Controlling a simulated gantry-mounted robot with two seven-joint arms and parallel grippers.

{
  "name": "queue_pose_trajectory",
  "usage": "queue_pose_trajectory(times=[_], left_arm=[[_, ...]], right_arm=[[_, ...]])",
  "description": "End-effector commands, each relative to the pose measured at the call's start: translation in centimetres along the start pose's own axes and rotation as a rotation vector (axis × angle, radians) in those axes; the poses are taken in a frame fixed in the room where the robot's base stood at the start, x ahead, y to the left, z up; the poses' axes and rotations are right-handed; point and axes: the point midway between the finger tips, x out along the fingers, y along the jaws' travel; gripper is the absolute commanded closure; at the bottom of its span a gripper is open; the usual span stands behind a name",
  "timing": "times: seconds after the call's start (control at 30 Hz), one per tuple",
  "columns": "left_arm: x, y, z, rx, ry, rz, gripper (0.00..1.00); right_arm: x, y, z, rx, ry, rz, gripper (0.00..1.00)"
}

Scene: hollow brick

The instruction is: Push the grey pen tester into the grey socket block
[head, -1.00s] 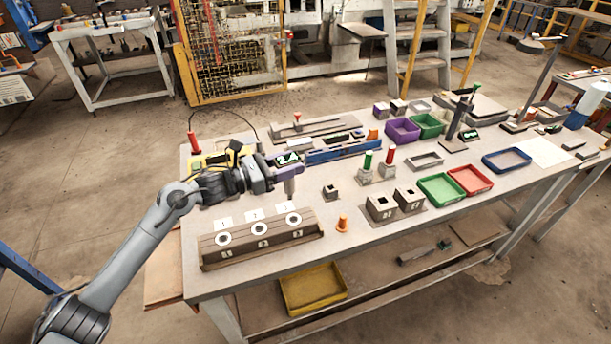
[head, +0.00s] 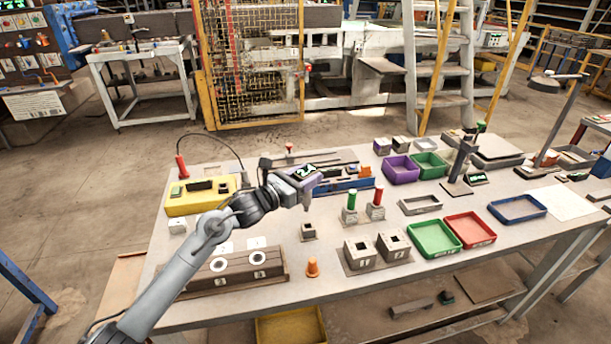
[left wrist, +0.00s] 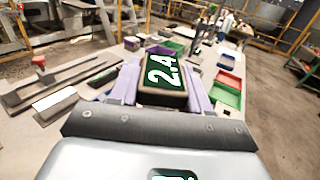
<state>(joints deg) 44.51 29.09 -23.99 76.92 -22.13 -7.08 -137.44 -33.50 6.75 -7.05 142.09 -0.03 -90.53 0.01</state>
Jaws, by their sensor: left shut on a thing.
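The grey pen tester with a dark display reading 2.4 (left wrist: 163,75) is held between the two lavender fingers of my left gripper (head: 302,182). Its grey lower end (head: 308,204) points down in the head view. The small grey socket block (head: 308,232) has a dark opening on top and stands on the table. In the head view the tester's tip appears just above the block in the picture, with a gap between them. The block cannot be made out in the left wrist view, where the tester and gripper fill the middle. My right gripper is not in view.
A brown block with round numbered sockets (head: 273,279) lies at the front left, partly behind my arm. An orange cone (head: 312,267) stands in front of the socket block. Two larger grey blocks (head: 360,254) and green (head: 434,239) and red trays (head: 470,230) lie to the right.

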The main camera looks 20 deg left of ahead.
Motion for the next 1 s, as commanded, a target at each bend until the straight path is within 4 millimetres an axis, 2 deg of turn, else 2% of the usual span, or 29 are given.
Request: queue_pose_trajectory(times=[0.57,0.63,1.0], left_arm=[[0.0,-0.2,-5.0,-0.002,-0.002,-0.002,0.80],[0.0,-0.2,-4.6,0.000,-0.003,-0.002,0.80],[0.0,-0.1,-5.0,0.000,-0.002,-0.002,0.80]], right_arm=[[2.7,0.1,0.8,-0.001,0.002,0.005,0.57],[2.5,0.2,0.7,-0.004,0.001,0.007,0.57],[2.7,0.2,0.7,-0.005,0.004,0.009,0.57]])
